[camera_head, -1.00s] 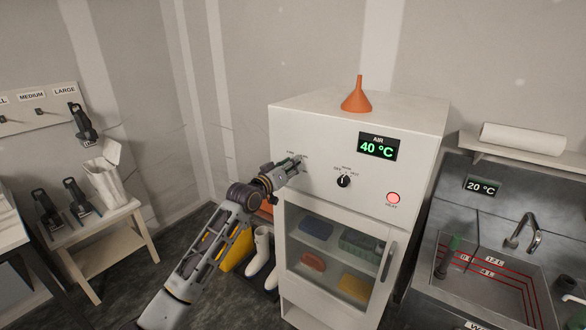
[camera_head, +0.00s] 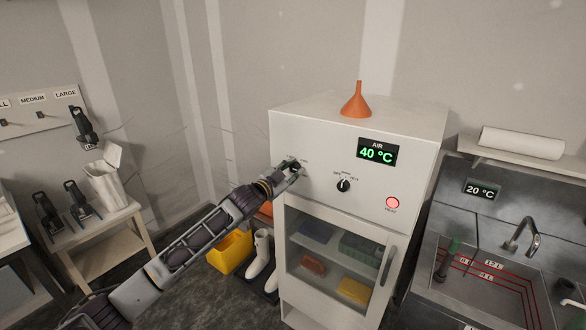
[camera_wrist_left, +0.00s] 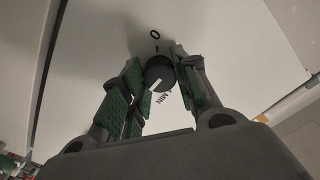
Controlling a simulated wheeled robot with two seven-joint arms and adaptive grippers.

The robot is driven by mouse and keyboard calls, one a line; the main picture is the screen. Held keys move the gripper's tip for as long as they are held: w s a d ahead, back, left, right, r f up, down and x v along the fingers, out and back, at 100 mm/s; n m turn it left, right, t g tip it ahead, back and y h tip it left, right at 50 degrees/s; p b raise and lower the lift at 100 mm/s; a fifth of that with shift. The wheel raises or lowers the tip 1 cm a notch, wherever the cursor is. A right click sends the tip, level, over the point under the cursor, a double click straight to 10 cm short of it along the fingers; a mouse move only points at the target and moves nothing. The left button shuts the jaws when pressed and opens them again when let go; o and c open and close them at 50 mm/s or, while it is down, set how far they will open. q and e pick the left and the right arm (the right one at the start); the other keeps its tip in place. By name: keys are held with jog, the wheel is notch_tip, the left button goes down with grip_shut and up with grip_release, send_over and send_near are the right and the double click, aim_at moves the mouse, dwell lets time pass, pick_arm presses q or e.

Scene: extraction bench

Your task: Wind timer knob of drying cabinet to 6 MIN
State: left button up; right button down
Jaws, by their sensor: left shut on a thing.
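The drying cabinet (camera_head: 310,135) is a white box with a glass door and a green "40 °C" display (camera_head: 378,151). My left gripper (camera_head: 294,168) is at the upper left of its front panel, hiding the timer knob in the head view. In the left wrist view the dark round timer knob (camera_wrist_left: 159,70) sits between the green-padded fingers of the gripper (camera_wrist_left: 160,76), which are shut on it. A "0" shows above the knob and "MIN" below it. The number by "MIN" is partly hidden. My right gripper is out of view.
A second black knob (camera_head: 343,185) and a lit red button (camera_head: 392,202) are on the same panel. An orange funnel (camera_head: 355,103) stands on the cabinet. A sink (camera_head: 490,265) is at right, a small wooden table (camera_head: 100,250) at left.

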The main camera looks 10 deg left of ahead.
pick_arm(q)
jog(key=m+p, duration=0.1)
jog(key=m, duration=0.3)
jog(key=shift+m, duration=0.4)
jog(key=m, duration=0.3)
jog(key=shift+m, duration=0.4)
jog(key=o, duration=1.1)
jog(key=shift+c, duration=0.2)
jog(key=shift+s, duration=0.1)
jog(key=v, duration=0.7)
jog(key=shift+s+a, duration=0.2)
jog(key=shift+s, duration=0.15)
jog(key=shift+n, duration=0.4)
